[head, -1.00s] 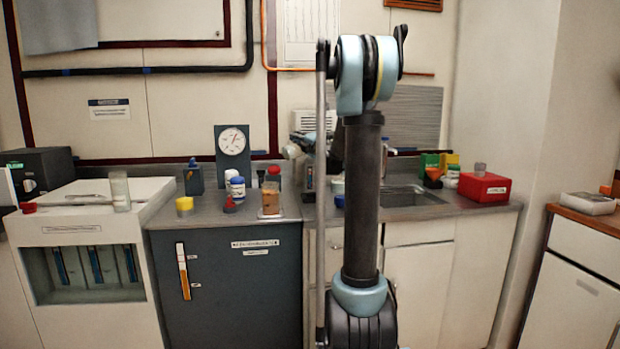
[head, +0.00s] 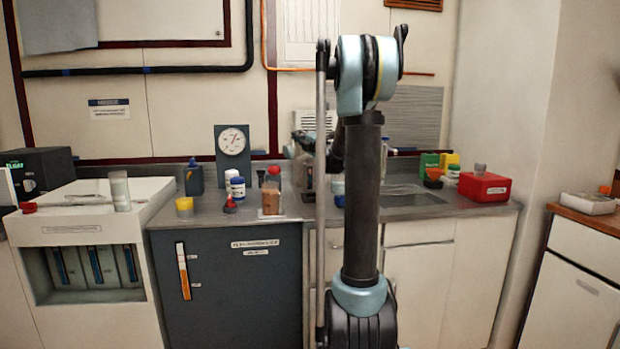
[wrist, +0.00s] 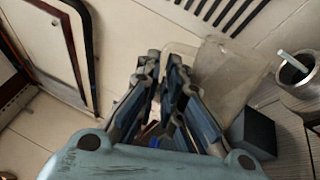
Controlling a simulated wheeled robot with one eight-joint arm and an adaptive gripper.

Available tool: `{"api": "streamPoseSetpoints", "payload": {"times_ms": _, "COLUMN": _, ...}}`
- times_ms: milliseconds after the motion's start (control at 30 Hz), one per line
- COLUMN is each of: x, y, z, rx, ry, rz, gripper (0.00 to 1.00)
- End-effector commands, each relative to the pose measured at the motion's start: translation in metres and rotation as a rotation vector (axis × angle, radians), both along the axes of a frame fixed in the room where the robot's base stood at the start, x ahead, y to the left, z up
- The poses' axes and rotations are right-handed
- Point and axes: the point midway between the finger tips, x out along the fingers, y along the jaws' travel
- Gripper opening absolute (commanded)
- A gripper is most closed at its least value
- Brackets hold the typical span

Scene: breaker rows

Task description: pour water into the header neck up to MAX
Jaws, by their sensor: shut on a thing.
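My gripper shows large in the wrist view (wrist: 165,95), its dark blue-grey fingers close together. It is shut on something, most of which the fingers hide. A clear, see-through vessel (wrist: 215,72) shows just beyond the fingertips; I cannot tell whether it is what they grip. In the head view my arm's column hides most of the gripper and its load above the counter. A dark cabinet (head: 225,290) carries an upright strip gauge (head: 184,272), white at the top and orange below. I cannot make out the header neck, the MAX mark or any water.
Jars, a dial gauge (head: 232,141) and a brown-filled container (head: 271,197) crowd the dark cabinet's top. A sink (head: 415,198) is at right, with a red box (head: 484,187) beyond. A white unit (head: 80,235) stands at left. A metal cup (wrist: 298,82) shows in the wrist view.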

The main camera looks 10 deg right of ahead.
Motion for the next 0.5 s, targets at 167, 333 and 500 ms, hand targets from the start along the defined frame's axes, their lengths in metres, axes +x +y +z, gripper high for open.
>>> {"api": "streamPoseSetpoints", "payload": {"times_ms": 167, "x": 0.000, "y": -0.001, "z": 0.001, "rx": 0.008, "ry": 0.003, "rz": 0.000, "gripper": 0.00}}
{"api": "streamPoseSetpoints", "payload": {"times_ms": 333, "x": -0.002, "y": 0.006, "z": -0.004, "rx": -0.043, "ry": -0.018, "rz": 0.002, "gripper": 0.00}}
{"api": "streamPoseSetpoints", "payload": {"times_ms": 500, "x": -0.010, "y": 0.023, "z": -0.002, "rx": -0.283, "ry": -0.121, "rz": 0.001, "gripper": 0.00}}
